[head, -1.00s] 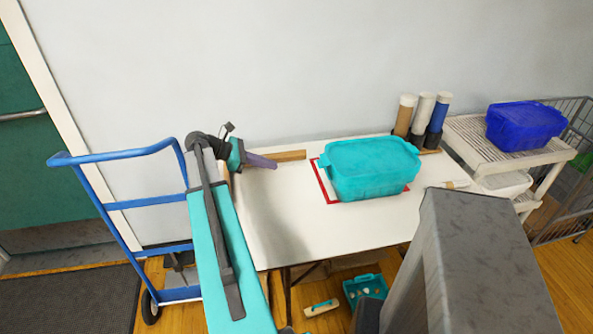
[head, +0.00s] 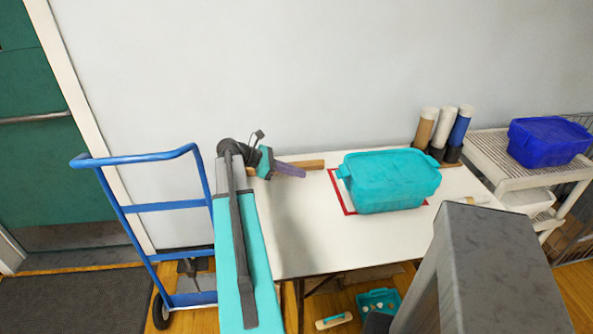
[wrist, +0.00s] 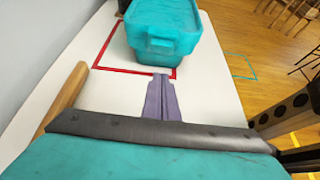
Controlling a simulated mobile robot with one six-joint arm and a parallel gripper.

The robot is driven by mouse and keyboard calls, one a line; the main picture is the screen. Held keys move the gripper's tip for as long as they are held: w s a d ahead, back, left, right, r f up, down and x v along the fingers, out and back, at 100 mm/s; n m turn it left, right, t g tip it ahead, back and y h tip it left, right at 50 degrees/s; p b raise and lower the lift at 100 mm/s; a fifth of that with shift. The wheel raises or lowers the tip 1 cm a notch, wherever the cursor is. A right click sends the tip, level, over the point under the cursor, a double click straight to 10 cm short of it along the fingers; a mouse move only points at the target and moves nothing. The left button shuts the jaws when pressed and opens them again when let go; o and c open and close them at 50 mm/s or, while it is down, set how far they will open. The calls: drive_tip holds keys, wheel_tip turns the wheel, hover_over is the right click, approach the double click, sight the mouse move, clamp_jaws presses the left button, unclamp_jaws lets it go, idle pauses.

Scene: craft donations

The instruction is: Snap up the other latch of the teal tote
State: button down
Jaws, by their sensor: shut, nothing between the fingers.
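The teal tote (head: 390,182) stands with its lid on inside a red outline on the white table. It also shows in the wrist view (wrist: 165,30), where its near end has a teal latch or handle piece (wrist: 160,45). The latch's exact position is too small to tell, and the tote's far end is hidden. My gripper (head: 303,172) is left of the tote, apart from it, above the table. In the wrist view its purple fingers (wrist: 161,76) are together, empty, and point at the tote's near end.
A wooden bar (head: 312,164) lies at the table's back edge. Several upright rolls (head: 443,135) stand behind the tote. A blue tote (head: 548,142) sits on a cart at right, and a blue hand truck (head: 160,205) stands at left. The white table (head: 310,235) is clear in front.

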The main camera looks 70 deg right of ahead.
sight(342, 170)
drive_tip(key=s+d+f+p, duration=0.2)
drive_tip(key=s+d, duration=0.2)
drive_tip(key=s, duration=0.5)
drive_tip(key=shift+s+d+f+p, duration=0.15)
drive_tip(key=shift+s+p, duration=0.15)
drive_tip(key=shift+p, duration=0.1)
drive_tip(key=r+t+p, duration=0.1)
drive_tip(key=p, duration=0.1)
drive_tip(key=s+r+t+p, duration=0.1)
drive_tip(key=p, duration=0.1)
drive_tip(key=shift+s+d+y, duration=0.1)
drive_tip(key=shift+d+y, duration=0.2)
drive_tip(key=shift+y, duration=0.1)
drive_tip(key=shift+s+d+r+p, duration=0.2)
drive_tip(key=shift+s+p, duration=0.2)
drive_tip(key=shift+p, duration=0.2)
drive_tip(key=shift+r, duration=0.1)
drive_tip(key=shift+r+p, duration=0.7)
